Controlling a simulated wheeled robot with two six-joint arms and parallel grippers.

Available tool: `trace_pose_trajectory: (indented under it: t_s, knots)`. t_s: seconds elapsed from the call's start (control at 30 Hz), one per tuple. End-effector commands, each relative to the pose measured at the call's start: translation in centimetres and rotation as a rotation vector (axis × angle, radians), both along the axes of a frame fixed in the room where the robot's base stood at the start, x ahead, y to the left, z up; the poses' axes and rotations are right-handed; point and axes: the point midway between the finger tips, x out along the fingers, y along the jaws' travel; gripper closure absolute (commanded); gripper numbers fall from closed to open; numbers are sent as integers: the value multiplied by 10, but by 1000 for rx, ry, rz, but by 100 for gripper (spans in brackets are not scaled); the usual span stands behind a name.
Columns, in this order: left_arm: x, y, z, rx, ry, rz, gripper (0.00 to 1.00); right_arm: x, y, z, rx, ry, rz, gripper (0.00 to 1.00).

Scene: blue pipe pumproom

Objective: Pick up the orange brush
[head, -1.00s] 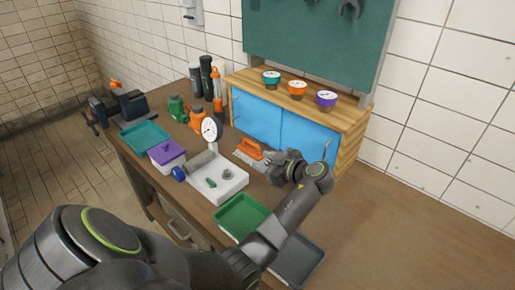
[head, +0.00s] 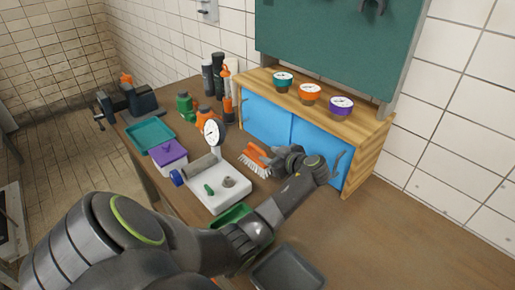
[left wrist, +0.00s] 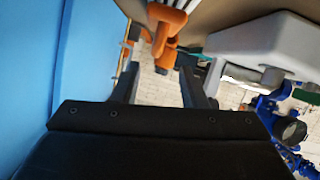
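The orange brush (head: 254,155) with pale bristles lies on the workbench, in front of the blue-doored cabinet. My left gripper (head: 272,158) is low at the brush's right end and hides part of it in the head view. In the left wrist view, the two dark fingers of my left gripper (left wrist: 160,72) stand apart with nothing clasped between them. An orange shape, likely the brush handle (left wrist: 168,16), shows just beyond the fingertips; I cannot tell whether they touch it. My right gripper is in neither view.
The wooden cabinet with blue doors (head: 266,122) stands close behind my gripper, gauges on top. A white block with a gauge (head: 222,198) is left of the brush. Green (head: 232,215) and dark grey (head: 288,270) trays lie nearer. The bench at right is clear.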

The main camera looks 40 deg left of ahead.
Motion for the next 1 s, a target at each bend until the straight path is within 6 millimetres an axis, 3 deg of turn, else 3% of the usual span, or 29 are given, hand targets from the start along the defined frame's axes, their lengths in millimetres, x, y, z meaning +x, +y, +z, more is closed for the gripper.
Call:
trace_pose_trajectory:
  t_s: [0.23,0.5,0.83,1.0]
  knots:
    - [4,17,-7,1,-1,0,61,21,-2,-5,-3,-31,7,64]
    - [13,53,-20,3,-1,2,61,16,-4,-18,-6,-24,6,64]
    - [15,59,-21,-1,-1,-1,61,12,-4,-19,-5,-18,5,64]
    - [15,59,-21,-1,-1,-1,82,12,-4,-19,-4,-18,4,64]
